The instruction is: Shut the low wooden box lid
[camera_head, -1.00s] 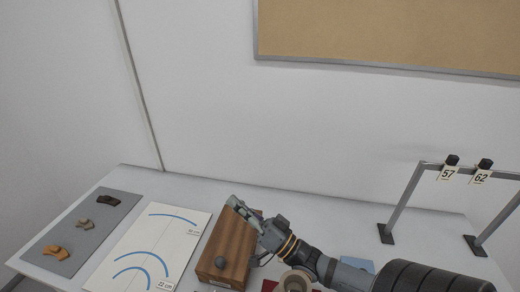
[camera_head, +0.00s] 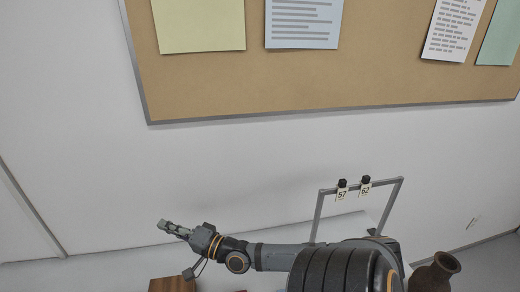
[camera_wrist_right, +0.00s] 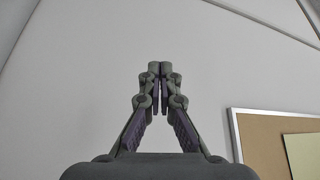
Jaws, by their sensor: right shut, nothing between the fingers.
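The low wooden box (camera_head: 172,285) shows only as a brown strip of its top at the bottom edge of the head view; the rest is cut off by the frame. From this strip I cannot tell how its lid stands. My right gripper (camera_head: 168,226) is above the table, up and slightly left of the box, and apart from it. Its fingers are together and empty; the right wrist view shows the closed fingertips (camera_wrist_right: 157,66) against the bare wall. My left gripper is in neither view.
A metal frame (camera_head: 318,215) with tags 57 and 62 stands at the back of the table (camera_head: 100,272). A brown vase (camera_head: 436,272) is at the lower right. A cork board (camera_head: 200,95) hangs on the wall, and it also shows in the right wrist view (camera_wrist_right: 262,145).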

